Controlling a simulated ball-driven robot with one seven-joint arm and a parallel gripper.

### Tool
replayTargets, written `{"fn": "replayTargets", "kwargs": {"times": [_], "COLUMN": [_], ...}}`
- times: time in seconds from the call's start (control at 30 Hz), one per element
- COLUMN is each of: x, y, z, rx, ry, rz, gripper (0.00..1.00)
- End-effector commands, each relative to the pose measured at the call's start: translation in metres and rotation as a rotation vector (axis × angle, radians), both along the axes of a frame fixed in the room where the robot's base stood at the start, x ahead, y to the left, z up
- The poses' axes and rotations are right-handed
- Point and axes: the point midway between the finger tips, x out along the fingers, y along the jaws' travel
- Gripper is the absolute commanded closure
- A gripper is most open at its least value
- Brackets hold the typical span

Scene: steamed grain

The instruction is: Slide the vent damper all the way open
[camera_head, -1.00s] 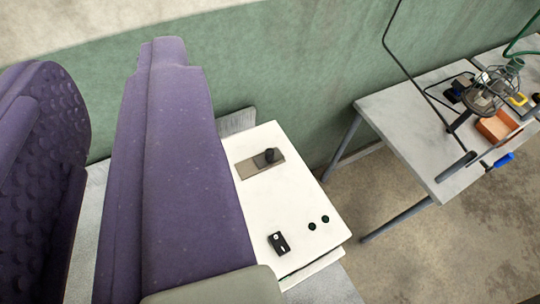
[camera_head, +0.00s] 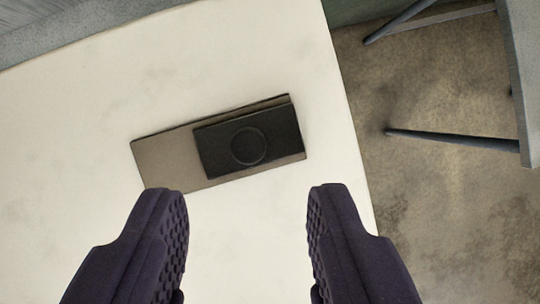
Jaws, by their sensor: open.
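The vent damper is a black slider plate (camera_head: 215,155) with a round knob (camera_head: 248,146) on it. It sits on a longer grey-brown track plate (camera_head: 160,160) set on a white surface. The slider covers the right part of the track, and the left part is bare. My gripper (camera_head: 247,192) comes in from the bottom of the view with its two dark purple, textured fingers wide apart. The fingertips lie just below the track in the picture, one to each side of the knob. Nothing is between them, and they look apart from the damper.
The white top (camera_head: 80,110) is clear around the damper. Its right edge runs down past the damper, with concrete floor (camera_head: 430,200) beyond. A grey table (camera_head: 525,70) with thin legs stands at the upper right. A grey surface (camera_head: 60,30) borders the top left.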

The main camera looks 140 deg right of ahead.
Motion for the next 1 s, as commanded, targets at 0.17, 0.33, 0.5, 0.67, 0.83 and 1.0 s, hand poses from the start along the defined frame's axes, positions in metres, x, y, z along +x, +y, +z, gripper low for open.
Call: {"fn": "replayTargets", "kwargs": {"times": [0.17,0.33,0.5,0.67,0.83,1.0], "x": [0.011,0.019,0.021,0.021,0.021,0.020], "y": [0.004,0.006,0.007,0.006,0.006,0.006], "z": [-0.031,-0.047,-0.051,-0.051,-0.051,-0.051], "rx": [0.000,0.001,0.001,0.000,0.000,0.000], "ry": [0.002,-0.001,-0.002,-0.002,-0.002,-0.002], "rz": [-0.001,-0.002,-0.001,-0.001,-0.002,-0.002], "gripper": [0.56,0.56,0.56,0.61,1.00,1.00]}}
